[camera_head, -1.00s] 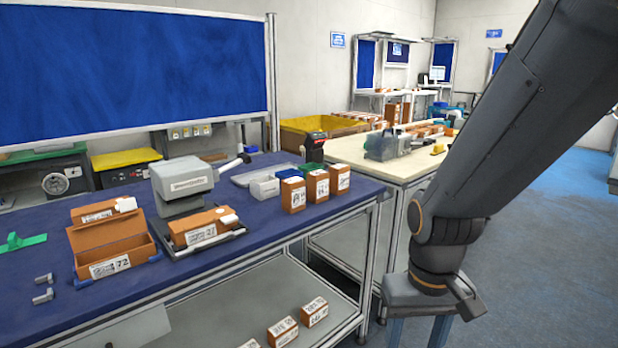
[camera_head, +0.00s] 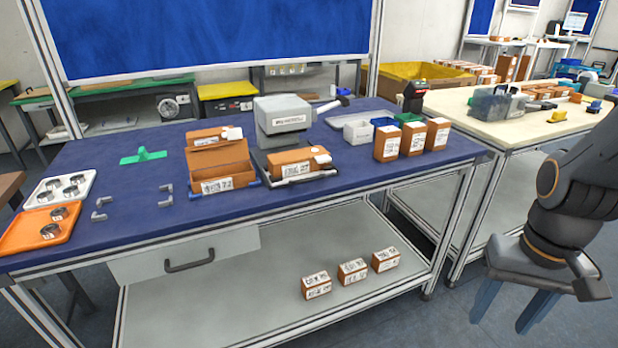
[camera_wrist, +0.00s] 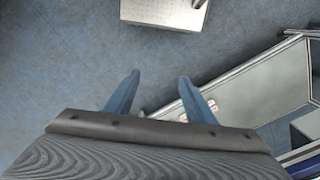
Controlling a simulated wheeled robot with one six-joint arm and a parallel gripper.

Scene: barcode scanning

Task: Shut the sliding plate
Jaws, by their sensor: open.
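A grey boxy device (camera_head: 283,115) stands on the blue worktable. A low plate (camera_head: 277,184) extends from its front, pulled out toward the table's front edge. An orange-brown labelled box (camera_head: 298,166) rests on this plate. I take this as the sliding plate, though it is partly hidden by the box. My gripper (camera_head: 512,310) is at the lower right, off the table, pointing down over the floor with its blue fingers apart and empty. It also shows in the wrist view (camera_wrist: 160,82), open over bare floor. The plate is not identifiable in the wrist view.
An open brown box (camera_head: 221,168) stands left of the device. Three upright boxes (camera_head: 412,140) and small bins (camera_head: 384,122) stand to its right. A cream table (camera_head: 475,125) is behind my arm. Boxes lie on the lower shelf (camera_head: 240,275). Floor lies between.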

